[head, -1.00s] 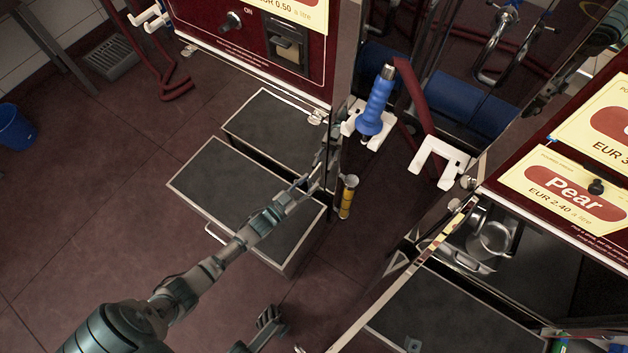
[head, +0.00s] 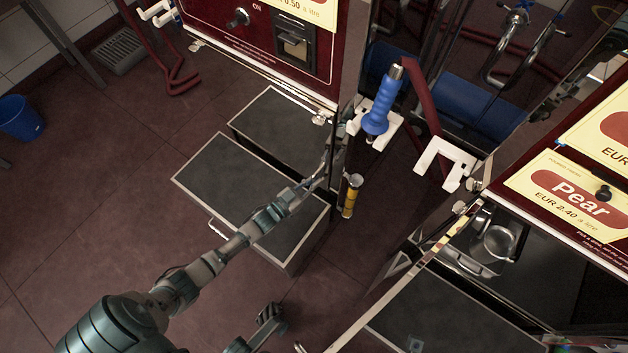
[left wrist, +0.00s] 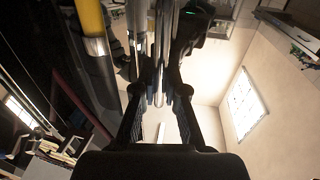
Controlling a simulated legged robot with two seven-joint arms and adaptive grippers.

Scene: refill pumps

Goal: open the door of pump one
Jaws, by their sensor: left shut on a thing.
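The red-fronted pump at the upper left (head: 250,42) has a knob and a coin panel; no pump number is readable. A thin dark upright edge (head: 333,140), seen nearly edge-on, stands at its right side and looks like its door. My left gripper (head: 322,180) reaches this edge from the lower left. In the left wrist view its fingers (left wrist: 160,92) are shut on a narrow upright silver bar (left wrist: 158,50); whether this is a handle or the door's edge I cannot tell. A dark part at the bottom middle may be my right gripper (head: 270,318); its jaws are unclear.
A blue nozzle (head: 380,105) sits in a white holder beside the pump. A yellow cylinder (head: 350,197) hangs close right of my left gripper. Grey-topped boxes (head: 235,190) stand below. The Pear pump (head: 570,190) is at right.

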